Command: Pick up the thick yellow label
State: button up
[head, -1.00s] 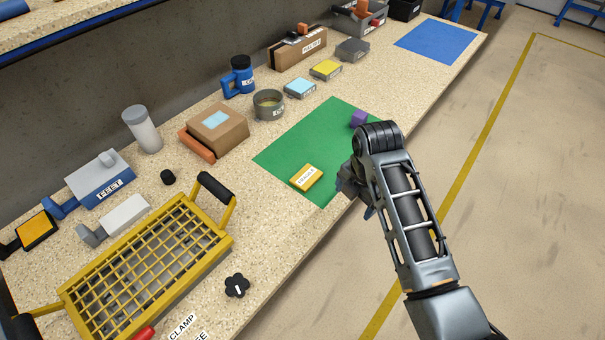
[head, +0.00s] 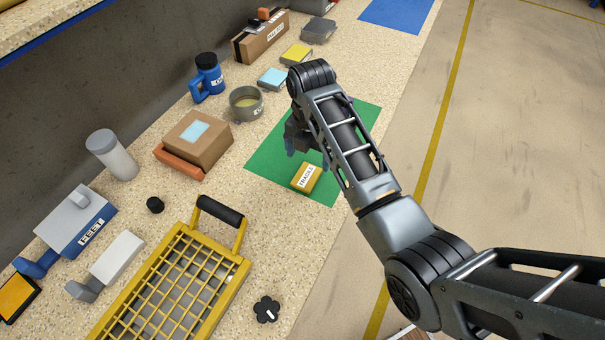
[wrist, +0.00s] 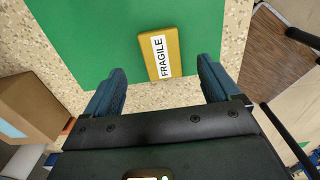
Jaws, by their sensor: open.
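The thick yellow label (head: 306,178) is a small yellow block with a white strip reading FRAGILE. It lies flat on the green mat (head: 262,165) near the mat's front edge. In the wrist view the label (wrist: 172,62) is just beyond and between the two blue fingers, with nothing touching it. My gripper (head: 306,150) is open and empty, above the mat just behind the label. It also shows in the wrist view (wrist: 160,85), its fingers wide apart.
A cardboard box (head: 197,142) stands left of the mat, beside a grey round tin (head: 246,104). A yellow wire basket (head: 180,290) is at the front left, near a black knob (head: 266,310). A blue mat (head: 398,10) lies far back.

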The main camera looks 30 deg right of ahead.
aim_at(308, 173)
notch_tip(308, 173, down, 6)
jog(key=shift+r, duration=0.1)
jog(key=shift+c, duration=0.2)
jog(key=c, duration=1.1)
jog(key=shift+r, duration=0.15)
